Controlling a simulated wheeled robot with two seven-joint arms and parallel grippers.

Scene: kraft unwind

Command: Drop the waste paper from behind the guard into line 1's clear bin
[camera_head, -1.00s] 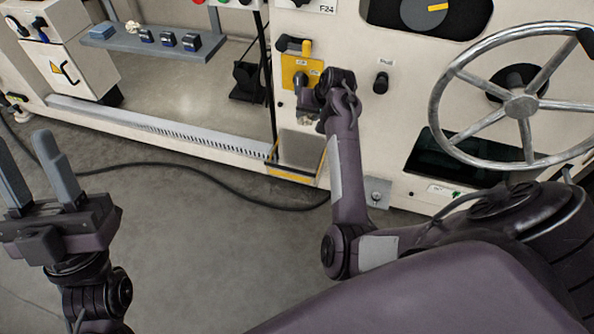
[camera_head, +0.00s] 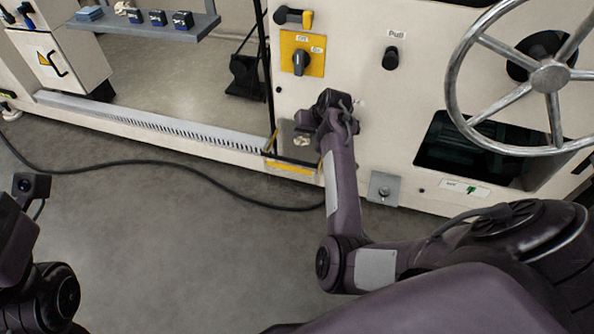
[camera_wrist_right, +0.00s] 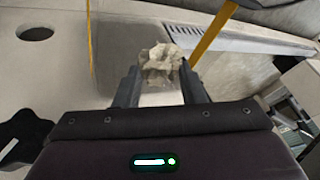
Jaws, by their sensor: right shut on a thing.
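The waste paper is a pale crumpled wad (camera_wrist_right: 160,65), held between the two fingers of my right gripper (camera_wrist_right: 160,80) in the right wrist view. In the head view a bit of the wad (camera_head: 302,141) shows beside my right gripper (camera_head: 303,132), which points left and is largely hidden by its own wrist. The clear bin (camera_head: 291,168) has yellow edges and stands low against the machine front. The wad appears over or within its outline; its exact height against the rim is unclear. My left arm shows at the left edge, its fingers out of frame.
A guard opening with a shelf (camera_head: 150,28) of small blue items lies left of the bin. A yellow switch plate (camera_head: 302,54) sits above it. A large handwheel (camera_head: 549,76) is at right. A black cable (camera_head: 180,170) crosses the open floor.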

